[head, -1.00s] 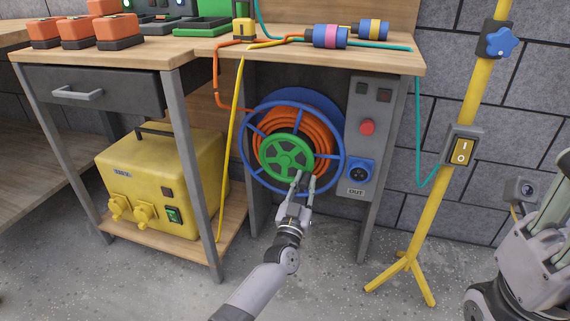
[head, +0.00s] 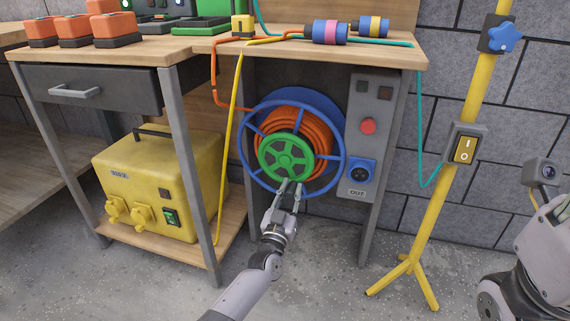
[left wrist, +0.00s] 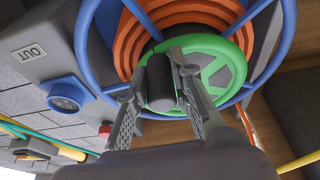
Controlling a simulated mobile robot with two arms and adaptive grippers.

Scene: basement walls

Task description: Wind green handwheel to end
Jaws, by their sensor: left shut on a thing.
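The green handwheel (head: 286,157) sits at the front of a cable reel with a blue rim (head: 335,172) and wound orange cable (head: 318,130), under the workbench. My left gripper (head: 289,186) is at the lower edge of the handwheel. In the left wrist view the green handwheel (left wrist: 226,56) carries a dark cylindrical handle (left wrist: 160,82). The fingers of my left gripper (left wrist: 160,98) are shut on this handle, one on each side. My right arm shows at the right edge of the head view, and its fingertips are out of the picture.
A grey panel with a red button (head: 368,125) and blue socket (head: 361,172) stands right of the reel. A yellow power box (head: 150,185) sits on the lower shelf at left. A yellow stand (head: 437,200) with a switch (head: 464,150) is at right. Orange cable runs up to the benchtop.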

